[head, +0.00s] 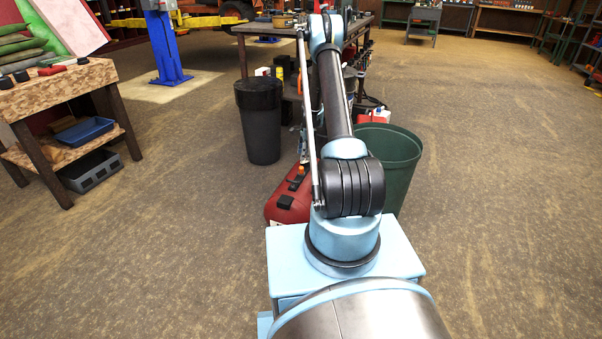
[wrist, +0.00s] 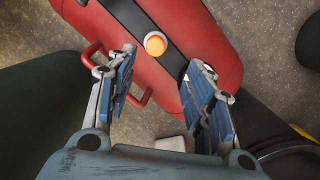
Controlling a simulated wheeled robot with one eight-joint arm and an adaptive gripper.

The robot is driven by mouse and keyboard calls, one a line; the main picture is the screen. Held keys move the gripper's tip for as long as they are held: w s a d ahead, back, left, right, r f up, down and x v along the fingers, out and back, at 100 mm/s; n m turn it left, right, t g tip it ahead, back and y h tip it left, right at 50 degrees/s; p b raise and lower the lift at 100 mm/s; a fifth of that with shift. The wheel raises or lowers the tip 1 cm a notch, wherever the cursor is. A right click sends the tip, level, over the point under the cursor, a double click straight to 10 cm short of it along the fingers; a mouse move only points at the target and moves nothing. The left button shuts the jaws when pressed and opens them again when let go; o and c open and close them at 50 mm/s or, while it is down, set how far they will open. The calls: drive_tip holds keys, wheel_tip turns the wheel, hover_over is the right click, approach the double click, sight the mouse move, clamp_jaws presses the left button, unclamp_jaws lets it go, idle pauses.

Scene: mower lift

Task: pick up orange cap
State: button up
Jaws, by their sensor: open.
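The orange cap (wrist: 155,45) shows in the wrist view on a black strip (wrist: 135,22) along the top of a red tank (wrist: 206,36). My gripper (wrist: 157,75) is open and empty, with its two blue-padded fingers on either side of the view. The cap lies ahead of the fingertips, roughly midway between them, and does not appear to be touched. In the head view the red tank (head: 287,206) lies on the floor left of my arm, and the orange cap (head: 300,170) shows small at its upper part.
A green bin (head: 395,152) stands right of the tank, and a black bin (head: 260,115) stands behind it to the left. A wooden workbench (head: 62,85) is at the left, and a dark table (head: 275,27) is at the back.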

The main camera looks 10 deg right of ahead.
sight(301, 167)
drive_tip(key=f, duration=0.4)
drive_tip(key=shift+a+f, duration=0.1)
drive_tip(key=shift+a, duration=0.2)
drive_tip(key=shift+s+a+f, duration=0.15)
drive_tip(key=shift+f, duration=0.7)
drive_tip(key=shift+s+a+f, duration=0.15)
drive_tip(key=shift+a+f, duration=0.05)
drive_tip(key=shift+f, duration=0.65)
drive_tip(key=shift+s+a+f, duration=0.15)
drive_tip(key=shift+f, duration=0.7)
drive_tip(key=c, duration=0.9)
